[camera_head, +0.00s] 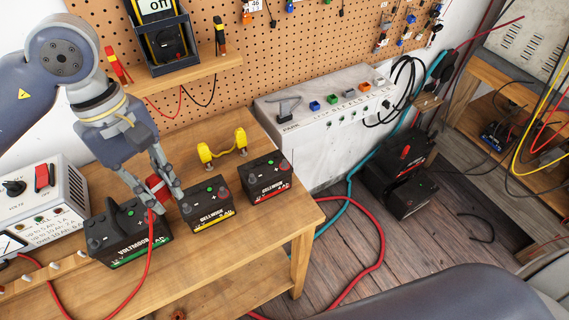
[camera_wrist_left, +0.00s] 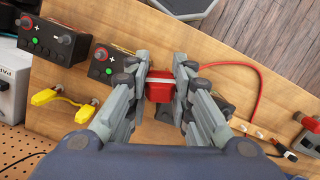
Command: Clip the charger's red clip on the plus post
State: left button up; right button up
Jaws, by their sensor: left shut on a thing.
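My left gripper (camera_head: 155,198) is shut on the charger's red clip (camera_head: 157,184), whose red cable hangs down in front of the batteries. The left wrist view shows the red clip (camera_wrist_left: 160,88) between the fingers. The clip is over the right part of the green-striped battery (camera_head: 140,247), close to the yellow-striped battery (camera_head: 210,213). The fingers hide the green-striped battery's right post; I cannot tell whether the clip touches it. The charger (camera_head: 68,197) stands at the left. My right gripper is out of view.
A red-striped battery (camera_head: 266,182) stands right of the yellow-striped one. A shelf (camera_head: 190,68) with a meter and two probes is above. The workbench (camera_head: 225,258) is clear in front of the batteries.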

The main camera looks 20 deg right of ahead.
pick_arm(q)
jog(key=w+d+n+t+h+b, duration=0.15)
jog(key=w+d+n+b, duration=0.3)
jog(key=d+n, duration=0.75)
jog(key=n+t+b, duration=0.1)
jog(key=n+t, duration=0.1)
jog(key=n, duration=0.6)
send_over(284, 160)
notch_tip(284, 160, down, 4)
jog(key=y+b, duration=0.1)
jog(key=b, duration=0.2)
jog(key=shift+d+r, duration=0.15)
jog(key=shift+r, duration=0.05)
jog(key=shift+f+b, duration=0.65)
jog(key=shift+f, duration=0.2)
jog(key=shift+b+x, duration=1.1)
jog(key=shift+b, duration=0.1)
jog(key=shift+s+a, duration=0.2)
